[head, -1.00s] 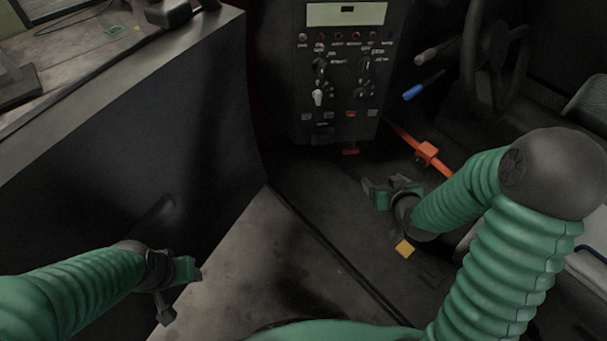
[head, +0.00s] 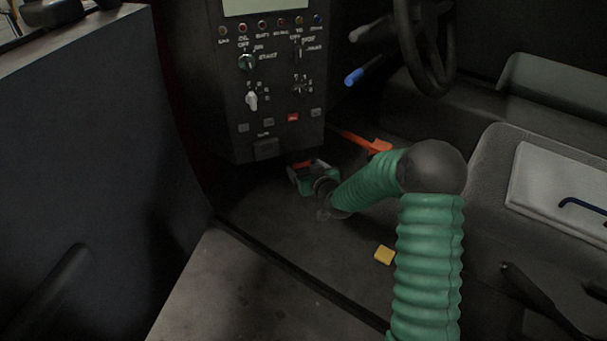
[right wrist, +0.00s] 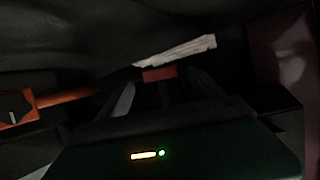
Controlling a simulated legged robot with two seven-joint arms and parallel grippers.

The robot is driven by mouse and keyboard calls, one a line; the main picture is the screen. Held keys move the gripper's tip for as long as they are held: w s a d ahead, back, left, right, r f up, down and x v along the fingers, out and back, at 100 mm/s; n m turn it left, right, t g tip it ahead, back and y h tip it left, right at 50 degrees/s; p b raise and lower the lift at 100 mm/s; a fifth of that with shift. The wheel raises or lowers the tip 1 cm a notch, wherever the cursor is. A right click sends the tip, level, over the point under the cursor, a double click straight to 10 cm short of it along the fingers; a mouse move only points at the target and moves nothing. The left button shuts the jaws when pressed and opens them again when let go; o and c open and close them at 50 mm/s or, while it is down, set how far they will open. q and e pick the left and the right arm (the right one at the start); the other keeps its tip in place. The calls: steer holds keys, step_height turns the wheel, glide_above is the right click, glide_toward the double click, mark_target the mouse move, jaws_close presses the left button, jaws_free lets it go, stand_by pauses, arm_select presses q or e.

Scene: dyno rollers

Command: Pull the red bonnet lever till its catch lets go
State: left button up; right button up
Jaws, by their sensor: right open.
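The red bonnet lever (right wrist: 158,74) shows in the right wrist view as a small red block ahead of my fingers, roughly between them. In the head view a bit of its red (head: 303,163) shows low under the control panel, at my right gripper (head: 306,175). The gripper is open there, its fingers (right wrist: 165,95) dark in the right wrist view. I cannot tell whether they touch the lever. The catch cannot be made out. My left gripper is out of the head view.
The control panel (head: 270,80) stands just above the gripper. An orange bar with a block (head: 378,146) lies to its right. A steering wheel (head: 425,50), a blue-tipped stalk (head: 354,77) and a seat (head: 480,190) are further right. A yellow piece (head: 384,254) lies on the floor.

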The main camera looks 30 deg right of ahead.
steer(key=shift+x, duration=1.05)
jaws_close()
